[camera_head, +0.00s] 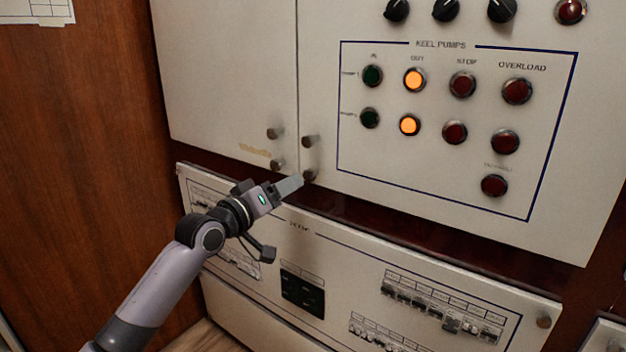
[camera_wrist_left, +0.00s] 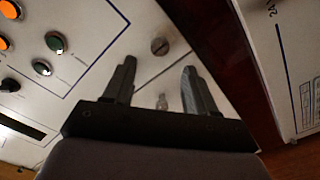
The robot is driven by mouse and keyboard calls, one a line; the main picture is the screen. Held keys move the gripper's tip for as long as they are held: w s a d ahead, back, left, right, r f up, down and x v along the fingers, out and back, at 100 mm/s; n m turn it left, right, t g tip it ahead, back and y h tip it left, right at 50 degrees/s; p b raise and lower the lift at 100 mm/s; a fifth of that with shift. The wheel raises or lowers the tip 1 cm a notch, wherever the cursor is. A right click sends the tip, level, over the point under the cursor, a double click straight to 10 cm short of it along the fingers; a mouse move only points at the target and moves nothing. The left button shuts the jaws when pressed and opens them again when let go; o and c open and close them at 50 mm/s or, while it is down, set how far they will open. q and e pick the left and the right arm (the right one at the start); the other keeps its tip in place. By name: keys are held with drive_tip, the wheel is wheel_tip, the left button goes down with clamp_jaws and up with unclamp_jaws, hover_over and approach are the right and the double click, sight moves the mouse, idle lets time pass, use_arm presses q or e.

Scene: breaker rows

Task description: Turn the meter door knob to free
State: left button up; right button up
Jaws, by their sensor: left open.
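My left gripper (camera_head: 289,186) is open, with its tips just short of the lower round metal knob (camera_head: 310,174) on the right-hand panel. The wrist view shows its two dark fingers (camera_wrist_left: 158,75) apart, with nothing between the tips. A slotted round knob (camera_wrist_left: 160,46) lies ahead of the gap, and a smaller metal knob (camera_wrist_left: 162,102) shows between the fingers. Another knob (camera_head: 309,141) sits above on the same panel. Two more knobs, an upper one (camera_head: 275,133) and a lower one (camera_head: 278,164), sit on the left door. I cannot tell which is the meter door knob.
The KEEL PUMPS panel (camera_head: 350,180) carries several buttons and lit orange lamps to the right. A wooden wall (camera_head: 80,150) stands at the left.

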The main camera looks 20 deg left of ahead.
sight(307, 176)
use_arm(q)
drive_tip(key=shift+b+x, duration=0.4)
drive_tip(key=shift+x, duration=2.9)
drive_tip(key=c, duration=1.1)
